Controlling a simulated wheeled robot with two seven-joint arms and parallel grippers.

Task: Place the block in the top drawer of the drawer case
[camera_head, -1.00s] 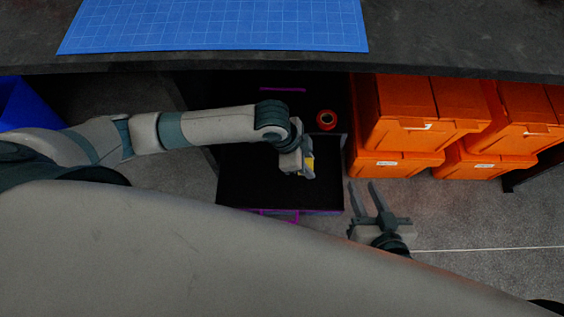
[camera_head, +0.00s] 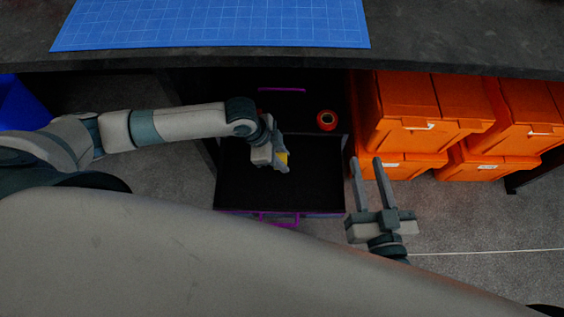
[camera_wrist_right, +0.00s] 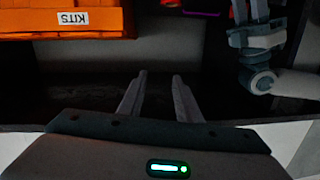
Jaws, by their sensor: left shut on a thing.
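The yellow block (camera_head: 284,158) shows between the fingers of my left gripper (camera_head: 282,162), which is shut on it above the open drawer (camera_head: 315,185). The fingers hide most of the block. The drawer is black inside with a purple handle at its front edge, and it is pulled out of the drawer case (camera_head: 300,104) under the table. Its inside looks empty where I can see it. My right gripper (camera_head: 365,168) is open and empty, to the right of the drawer; its fingers also show in the right wrist view (camera_wrist_right: 160,85).
A red roll (camera_head: 327,120) sits on the case behind the drawer. Orange boxes (camera_head: 410,115) are stacked at the right, and one shows in the right wrist view (camera_wrist_right: 30,18). The table (camera_head: 450,40) with a blue cutting mat (camera_head: 210,20) overhangs the case.

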